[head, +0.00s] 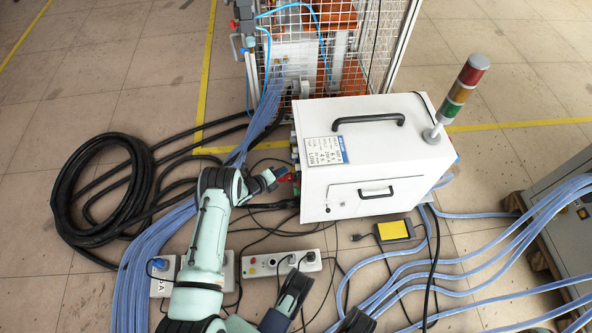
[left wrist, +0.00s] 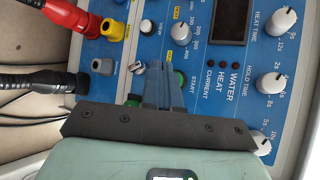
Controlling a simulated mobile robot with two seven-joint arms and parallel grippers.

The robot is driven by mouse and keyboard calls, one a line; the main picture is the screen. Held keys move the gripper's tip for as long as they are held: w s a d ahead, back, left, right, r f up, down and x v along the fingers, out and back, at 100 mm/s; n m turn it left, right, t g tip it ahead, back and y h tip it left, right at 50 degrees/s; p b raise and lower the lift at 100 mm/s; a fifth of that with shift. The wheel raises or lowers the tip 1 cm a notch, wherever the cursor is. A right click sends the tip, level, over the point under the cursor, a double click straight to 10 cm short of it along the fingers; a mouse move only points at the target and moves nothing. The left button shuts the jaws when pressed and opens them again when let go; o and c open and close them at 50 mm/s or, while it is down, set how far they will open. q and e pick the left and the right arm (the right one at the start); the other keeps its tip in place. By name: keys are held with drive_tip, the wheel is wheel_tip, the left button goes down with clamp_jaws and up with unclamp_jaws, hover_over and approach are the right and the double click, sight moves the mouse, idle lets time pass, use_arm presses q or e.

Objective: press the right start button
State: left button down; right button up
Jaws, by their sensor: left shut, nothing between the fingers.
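The induction heater is a white box (head: 365,160) on the floor in the head view. Its blue control panel (left wrist: 110,75) fills much of the left wrist view. A green button (left wrist: 181,77) beside the START lettering shows just right of my left fingers. Another green button (left wrist: 132,100) is partly hidden to their left. My left gripper (left wrist: 160,72) is shut and empty, with its tips over the panel between these two. I cannot tell whether it touches. In the head view my left gripper (head: 268,183) is at the box's left side. Dark parts at the bottom edge seem to be my right gripper (head: 325,306), cut off.
Red, black and yellow plugs (left wrist: 110,28) stick out of the panel near the fingers. Thick black cable coils (head: 95,195) and blue hoses (head: 150,240) lie left on the floor. A power strip (head: 282,263) and yellow-topped pedal (head: 394,230) lie in front. A wire cage (head: 385,40) stands behind.

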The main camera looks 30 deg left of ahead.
use_arm(q)
drive_tip(key=shift+w+d, duration=0.5)
drive_tip(key=shift+d, duration=0.1)
drive_tip(key=shift+w+d, duration=0.1)
idle(1.6)
drive_tip(key=shift+w+d, duration=0.15)
drive_tip(key=shift+d, duration=0.05)
drive_tip(key=shift+w+d, duration=0.3)
drive_tip(key=shift+d, duration=0.05)
idle(1.0)
drive_tip(key=shift+s+a, duration=0.55)
drive_tip(key=shift+a, duration=0.1)
drive_tip(key=s+a, duration=0.1)
drive_tip(key=a, duration=0.1)
drive_tip(key=s+a, duration=0.2)
drive_tip(key=shift+s+p, duration=0.1)
drive_tip(key=shift+p, duration=0.3)
